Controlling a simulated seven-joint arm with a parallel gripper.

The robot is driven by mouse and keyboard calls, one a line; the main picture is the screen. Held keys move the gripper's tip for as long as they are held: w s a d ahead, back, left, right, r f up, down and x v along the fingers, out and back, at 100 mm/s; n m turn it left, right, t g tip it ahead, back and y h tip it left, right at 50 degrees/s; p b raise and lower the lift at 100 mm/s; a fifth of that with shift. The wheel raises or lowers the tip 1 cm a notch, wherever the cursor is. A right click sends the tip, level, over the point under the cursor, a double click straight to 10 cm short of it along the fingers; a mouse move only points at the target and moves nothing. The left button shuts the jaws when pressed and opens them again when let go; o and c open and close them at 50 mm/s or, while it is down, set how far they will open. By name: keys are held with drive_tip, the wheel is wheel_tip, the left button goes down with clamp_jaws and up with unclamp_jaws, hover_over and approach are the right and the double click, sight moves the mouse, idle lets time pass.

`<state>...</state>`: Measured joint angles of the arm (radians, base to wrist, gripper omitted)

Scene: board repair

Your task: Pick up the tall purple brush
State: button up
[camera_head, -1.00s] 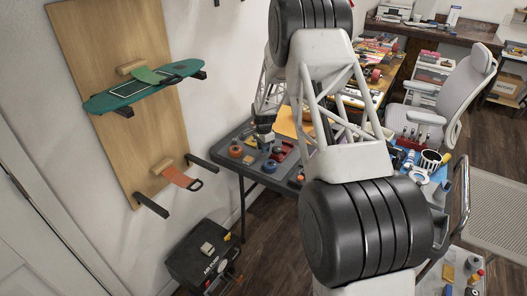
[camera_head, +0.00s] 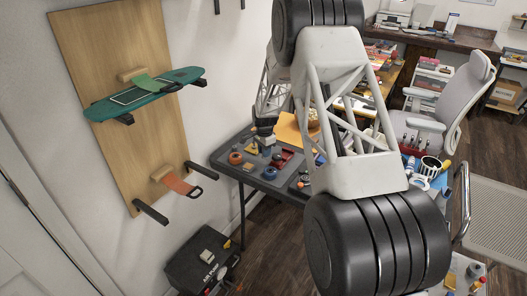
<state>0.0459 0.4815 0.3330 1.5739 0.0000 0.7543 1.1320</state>
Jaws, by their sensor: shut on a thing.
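My gripper (camera_head: 265,137) is small and far off in the head view, over the grey table's left part. It points down and is shut on a small bluish-purple thing among the items there. I cannot tell its full shape, nor clearly whether it is the tall purple brush. My arm's large links cover much of the middle and right of the table.
A wooden panel with a green skateboard (camera_head: 145,95) stands left. A black toolbox (camera_head: 200,265) sits on the floor.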

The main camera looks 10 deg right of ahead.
drive_tip(key=s, duration=0.4)
drive_tip(key=s+r, duration=0.1)
drive_tip(key=s, duration=0.8)
drive_tip(key=shift+s+a+r, duration=0.15)
drive_tip(key=shift+s+a, duration=0.15)
idle(1.6)
wheel_tip(320, 180, up, 4)
hover_over(248, 166)
drive_tip(key=shift+d, duration=0.1)
drive_tip(key=shift+f, duration=0.3)
drive_tip(key=shift+f, duration=2.75)
drive_tip(key=shift+f, duration=0.55)
